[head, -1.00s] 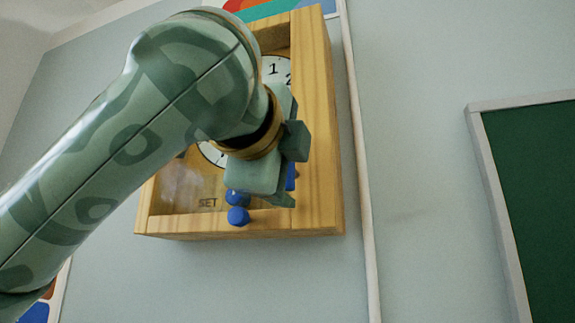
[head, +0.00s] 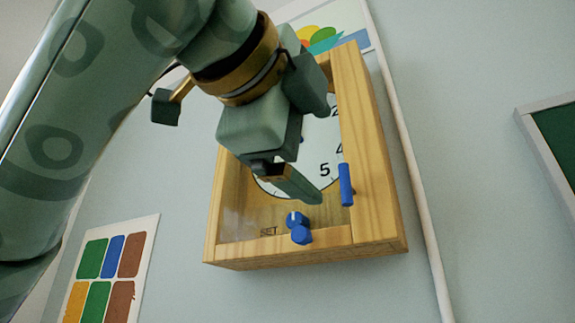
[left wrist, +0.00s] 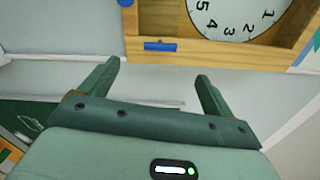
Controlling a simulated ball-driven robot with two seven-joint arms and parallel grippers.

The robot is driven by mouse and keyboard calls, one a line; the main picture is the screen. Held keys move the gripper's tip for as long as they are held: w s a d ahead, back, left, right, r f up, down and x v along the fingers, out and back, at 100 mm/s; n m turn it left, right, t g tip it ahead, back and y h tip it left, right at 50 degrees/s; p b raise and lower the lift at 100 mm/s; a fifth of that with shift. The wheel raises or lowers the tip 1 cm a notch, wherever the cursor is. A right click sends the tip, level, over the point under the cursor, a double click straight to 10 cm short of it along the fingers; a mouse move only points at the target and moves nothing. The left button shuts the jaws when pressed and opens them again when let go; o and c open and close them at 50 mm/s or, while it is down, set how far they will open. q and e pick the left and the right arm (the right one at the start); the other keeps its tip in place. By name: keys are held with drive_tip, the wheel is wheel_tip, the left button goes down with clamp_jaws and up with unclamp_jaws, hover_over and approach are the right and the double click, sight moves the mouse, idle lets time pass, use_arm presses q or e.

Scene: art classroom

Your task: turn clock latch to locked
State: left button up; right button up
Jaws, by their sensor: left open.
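The clock is a wooden case (head: 376,190) on the wall with a white dial (head: 325,150). A blue bar (head: 345,185), which looks like the latch, stands upright on the right side of its frame. It also shows in the left wrist view (left wrist: 160,46), lying along the frame beyond my fingers. My left gripper (head: 303,175) is open and empty in front of the clock, left of the bar, and covers much of the dial. In the left wrist view its two fingers (left wrist: 158,72) are spread, apart from the bar. My right gripper is not in view.
A colour chart (head: 110,270) hangs at lower left. A green board (head: 562,145) is at far right.

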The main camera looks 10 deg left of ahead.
use_arm(q)
drive_tip(key=b+v, duration=0.1)
drive_tip(key=v, duration=0.4)
idle(0.6)
